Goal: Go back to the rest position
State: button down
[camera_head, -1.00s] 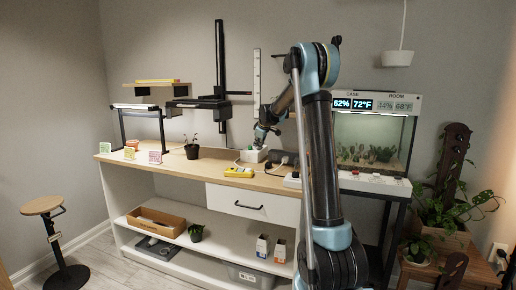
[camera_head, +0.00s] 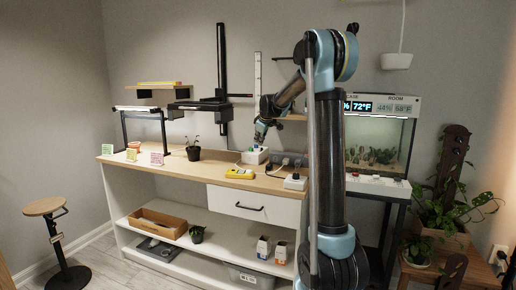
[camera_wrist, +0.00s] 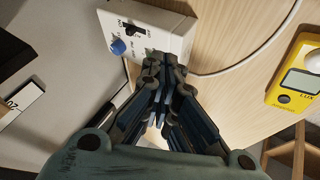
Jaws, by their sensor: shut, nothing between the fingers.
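My gripper (camera_head: 259,142) is above the wooden bench top (camera_head: 218,166), right over a small white control box (camera_head: 251,158). In the wrist view my gripper (camera_wrist: 164,68) has its fingers together with nothing held, close to the lower edge of the white box (camera_wrist: 170,25). The box carries a blue knob (camera_wrist: 117,46) and a black switch (camera_wrist: 134,31). I cannot tell whether the fingertips touch the box. My arm is bent and reaches left from its high elbow.
A potted seedling (camera_head: 193,153) and a black stand (camera_head: 221,80) are further left. A lit terrarium (camera_head: 372,142) stands behind my arm.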

jog(key=s+d+f+m+g+h, duration=0.1)
jog(key=s+d+m, duration=0.3)
jog(key=s, duration=1.2)
jog(key=s+d+f+m+g, duration=0.15)
jog(key=s+d, duration=0.55)
jog(key=s, duration=0.9)
jog(key=s+d+f+m+g, duration=0.1)
jog(key=s+d+f+m, duration=0.1)
jog(key=s+f, duration=0.6)
jog(key=s+d+f+m+g+h, duration=0.1)
jog(key=s+f+m, duration=0.3)
jog(key=s, duration=1.3)
notch_tip(320, 180, down, 5)
jog(key=shift+d+r, duration=0.15)
jog(key=shift+d, duration=0.7)
jog(key=shift+m+g, duration=0.25)
jog(key=shift+w+f, duration=0.2)
jog(key=shift+w, duration=0.2)
